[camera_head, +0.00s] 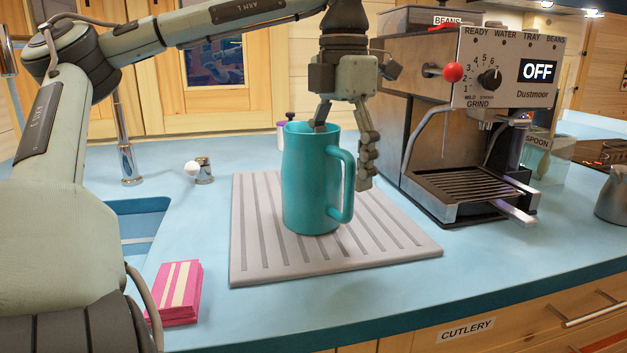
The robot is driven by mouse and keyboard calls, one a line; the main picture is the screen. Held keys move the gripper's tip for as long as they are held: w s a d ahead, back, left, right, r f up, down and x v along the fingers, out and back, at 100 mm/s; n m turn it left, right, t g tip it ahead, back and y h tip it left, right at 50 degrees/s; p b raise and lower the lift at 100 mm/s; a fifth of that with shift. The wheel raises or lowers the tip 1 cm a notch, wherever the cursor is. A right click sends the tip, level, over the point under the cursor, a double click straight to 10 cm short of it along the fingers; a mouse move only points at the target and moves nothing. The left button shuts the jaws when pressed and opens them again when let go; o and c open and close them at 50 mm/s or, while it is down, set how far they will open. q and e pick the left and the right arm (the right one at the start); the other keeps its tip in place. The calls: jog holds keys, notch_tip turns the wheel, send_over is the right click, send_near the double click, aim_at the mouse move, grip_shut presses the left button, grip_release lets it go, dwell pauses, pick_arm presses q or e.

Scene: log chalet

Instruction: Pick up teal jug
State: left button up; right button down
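The teal jug (307,185) stands upright on a grey ribbed draining mat (262,262) on the blue counter. Its handle points right. My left gripper (343,152) comes down from above, at the jug's rim. One finger goes down at the jug's mouth and its tip is partly hidden by the rim. The other finger hangs outside, to the right of the handle. The fingers are spread apart, and I cannot see them pressing on the jug. My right gripper is not in view.
A coffee machine (440,130) with a red knob stands close on the right. A sink (140,225) lies at left, with a tap behind. Pink-striped folded cloths (176,290) lie at front left. A metal pitcher (612,196) is at far right.

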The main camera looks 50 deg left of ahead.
pick_arm(q)
grip_shut()
dwell(0.3)
